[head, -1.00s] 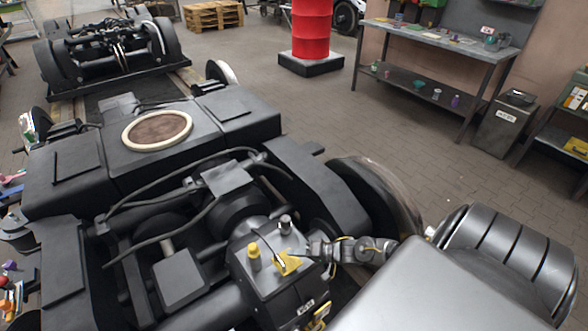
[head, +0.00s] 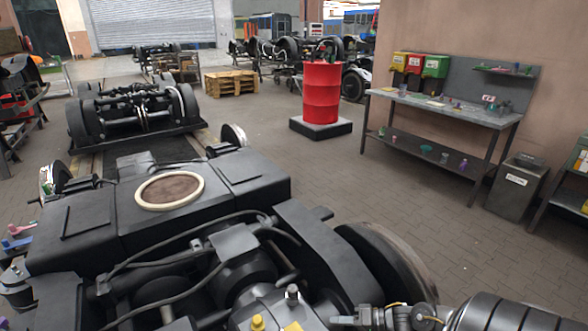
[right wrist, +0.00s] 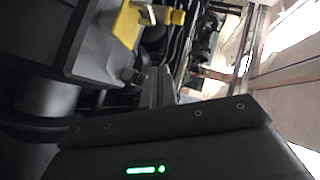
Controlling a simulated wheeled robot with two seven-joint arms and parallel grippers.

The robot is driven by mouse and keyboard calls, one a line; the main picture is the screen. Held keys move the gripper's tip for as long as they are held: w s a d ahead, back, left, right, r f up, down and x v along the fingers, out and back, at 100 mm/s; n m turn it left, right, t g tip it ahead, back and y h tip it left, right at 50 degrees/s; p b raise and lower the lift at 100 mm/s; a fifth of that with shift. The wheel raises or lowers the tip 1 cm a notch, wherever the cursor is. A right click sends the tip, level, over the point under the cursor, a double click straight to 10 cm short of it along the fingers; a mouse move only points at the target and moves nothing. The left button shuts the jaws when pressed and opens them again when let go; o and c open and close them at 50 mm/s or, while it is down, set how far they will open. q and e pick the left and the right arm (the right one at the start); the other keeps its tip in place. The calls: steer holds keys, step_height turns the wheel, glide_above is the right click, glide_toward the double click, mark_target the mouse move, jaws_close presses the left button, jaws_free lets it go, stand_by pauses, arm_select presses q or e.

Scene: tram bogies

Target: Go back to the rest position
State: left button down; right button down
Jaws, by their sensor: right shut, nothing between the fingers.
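My right gripper (head: 336,319) is low in the head view, at the bottom edge, just right of the gearbox (head: 275,312) on the near bogie. Its narrow fingers also show in the right wrist view (right wrist: 160,88), together and with nothing between them. In the head view a yellow cap (head: 257,323) and a grey fitting (head: 292,293) stand on the gearbox, left of the fingers and apart from them. The wrist view shows a yellow part (right wrist: 126,24) on the box too. My left gripper is not in view.
The near bogie frame (head: 90,240) fills the lower left, with a wheel (head: 385,265) beside my right arm. A red drum (head: 322,92), a workbench (head: 440,104) and a grey bin (head: 516,186) stand beyond. Open paved floor (head: 400,190) lies between.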

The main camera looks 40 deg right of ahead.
steer(key=s+d+f+n+g+h, duration=0.1)
steer(key=s+d+f+n+h, duration=0.25)
steer(key=f, duration=0.25)
steer(key=s+d+f+n+g+h, duration=0.1)
steer(key=s+d+f+n+h, duration=0.15)
steer(key=d+f, duration=0.35)
steer(key=s+a+f+n+g+h, duration=0.2)
steer(key=s+f+n+g+h, duration=0.1)
steer(key=s+f, duration=0.6)
steer(key=s+a+f+n+g+h, duration=0.1)
steer(key=s+a+f+g, duration=0.3)
steer(key=s+a+f, duration=0.7)
steer(key=s+a, duration=0.2)
steer(key=a, duration=0.4)
steer(key=s+a+f+g+y, duration=0.1)
steer(key=s+a+f, duration=0.1)
steer(key=a, duration=0.5)
steer(key=shift+s+a+m+y, duration=0.3)
steer(key=shift+s+m, duration=0.1)
steer(key=shift+s, duration=0.1)
